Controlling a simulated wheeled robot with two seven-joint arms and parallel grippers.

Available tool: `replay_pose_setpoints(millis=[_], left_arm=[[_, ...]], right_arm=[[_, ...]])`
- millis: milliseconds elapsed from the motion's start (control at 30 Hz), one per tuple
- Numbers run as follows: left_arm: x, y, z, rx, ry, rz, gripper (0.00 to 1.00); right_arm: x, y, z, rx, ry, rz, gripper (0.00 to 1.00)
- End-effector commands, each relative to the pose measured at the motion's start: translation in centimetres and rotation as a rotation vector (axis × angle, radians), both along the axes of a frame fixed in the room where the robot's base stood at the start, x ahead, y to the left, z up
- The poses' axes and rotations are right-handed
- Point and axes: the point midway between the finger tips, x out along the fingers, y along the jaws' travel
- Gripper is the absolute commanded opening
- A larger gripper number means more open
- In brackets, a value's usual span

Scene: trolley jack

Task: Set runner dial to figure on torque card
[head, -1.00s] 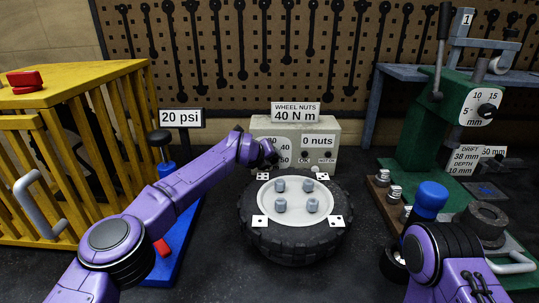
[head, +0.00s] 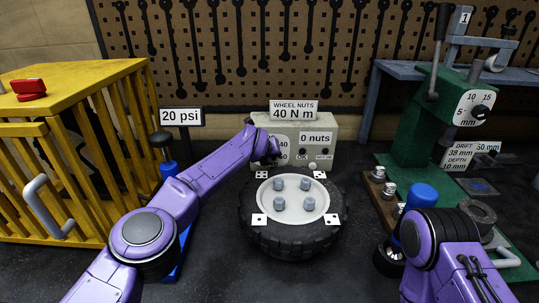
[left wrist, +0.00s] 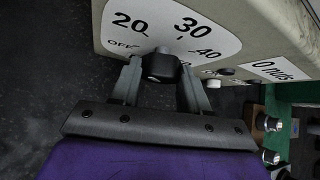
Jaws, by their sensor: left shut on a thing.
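The runner is a pale grey box (head: 325,128) behind the wheel, with a "0 nuts" label. The torque card (head: 294,110) above it reads "WHEEL NUTS 40 N m". My left gripper (head: 270,155) is at the box's front left, covering part of the dial scale. In the left wrist view the black runner dial (left wrist: 160,66) sits between the fingertips of my left gripper (left wrist: 162,72), shut on it. The scale around it shows OFF, 20, 30 and 40. Where the dial points is not clear.
A wheel (head: 292,240) with several nuts and white markers lies before the box. A yellow cage (head: 75,150) stands left, near a "20 psi" sign (head: 181,116). A green press (head: 440,125) and a blue-topped object (head: 425,195) are at right.

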Motion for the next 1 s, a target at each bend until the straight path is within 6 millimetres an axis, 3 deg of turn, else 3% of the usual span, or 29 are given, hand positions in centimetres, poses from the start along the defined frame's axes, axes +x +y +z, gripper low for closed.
replay_pose_setpoints(millis=[33, 100, 567, 733, 1000], left_arm=[[0.0, -0.1, -0.1, 0.0, 0.001, -0.002, 0.48], [0.0, -0.1, -0.1, 0.0, 0.001, -0.002, 0.7], [-0.4, 0.2, 0.5, 0.0, -0.003, -0.003, 0.7], [-2.1, 0.8, 1.4, 0.002, -0.001, -0.003, 0.7], [-6.1, 2.0, 5.4, 0.0, -0.001, -0.001, 0.7]], right_arm=[[0.0, 0.0, 0.0, 0.0, 0.0, 0.0, 0.43], [0.0, 0.0, 0.0, 0.0, 0.0, 0.0, 0.43], [0.0, 0.0, -1.0, 0.0, 0.0, 0.0, 0.43], [0.0, 0.0, -2.7, 0.0, 0.0, 0.0, 0.43], [0.0, 0.0, -4.9, 0.0, 0.0, 0.0, 0.43]])
